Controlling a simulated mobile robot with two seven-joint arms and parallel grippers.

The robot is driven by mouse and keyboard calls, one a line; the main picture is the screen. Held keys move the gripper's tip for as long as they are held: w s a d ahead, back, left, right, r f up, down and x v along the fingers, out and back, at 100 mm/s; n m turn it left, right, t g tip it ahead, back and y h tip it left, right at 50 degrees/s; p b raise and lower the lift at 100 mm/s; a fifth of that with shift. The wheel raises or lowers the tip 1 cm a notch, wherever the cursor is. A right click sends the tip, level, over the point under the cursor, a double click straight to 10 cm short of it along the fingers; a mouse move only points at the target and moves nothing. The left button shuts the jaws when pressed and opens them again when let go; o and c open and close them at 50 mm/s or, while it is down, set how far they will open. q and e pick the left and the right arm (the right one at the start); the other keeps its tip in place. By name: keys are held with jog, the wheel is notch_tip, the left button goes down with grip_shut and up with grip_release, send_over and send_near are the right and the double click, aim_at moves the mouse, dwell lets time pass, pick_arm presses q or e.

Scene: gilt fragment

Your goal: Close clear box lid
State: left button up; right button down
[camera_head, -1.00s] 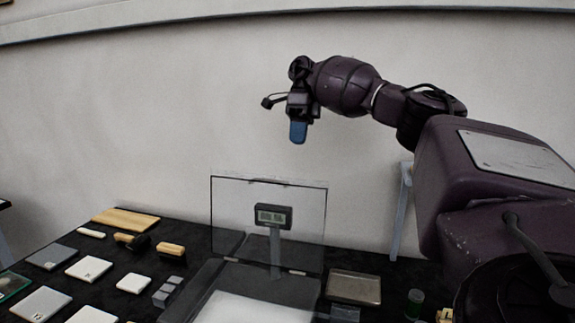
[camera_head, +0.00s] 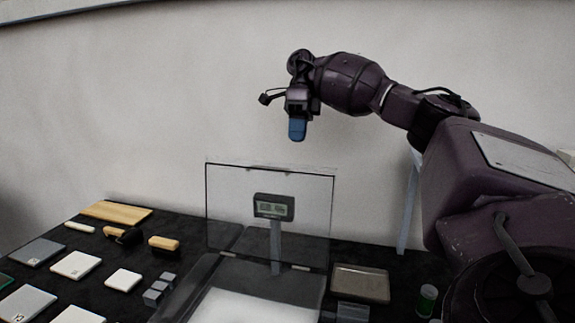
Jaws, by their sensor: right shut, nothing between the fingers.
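The clear box (camera_head: 185,294) stands on the black table at the bottom middle, its near part cut off by the picture's lower edge. Its transparent lid (camera_head: 232,195) stands upright at the back, open, with a dark rim. My right gripper (camera_head: 297,130), with blue fingertips, is shut and empty. It hangs in front of the wall, above the lid's top edge in the picture and apart from it. My left gripper is not in view.
A small digital display (camera_head: 273,207) on a post shows through the lid. Left lie a wooden board (camera_head: 115,212), brushes (camera_head: 163,244), white tiles (camera_head: 75,265) and small grey blocks (camera_head: 158,290). Right are a metal tray (camera_head: 360,283) and a green vial (camera_head: 427,299).

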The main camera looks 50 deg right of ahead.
jog(key=shift+s+a+f+b, duration=0.1)
jog(key=shift+s+a+f, duration=0.4)
jog(key=shift+a+f, duration=0.3)
jog(key=shift+s+a+f+b, duration=0.15)
jog(key=shift+s+a+f, duration=0.45)
jog(key=shift+a, duration=0.45)
jog(key=shift+s+a+f+b, duration=0.1)
jog(key=shift+s+a+f, duration=0.3)
jog(key=shift+a+f, duration=0.45)
jog(key=shift+a+r, duration=0.1)
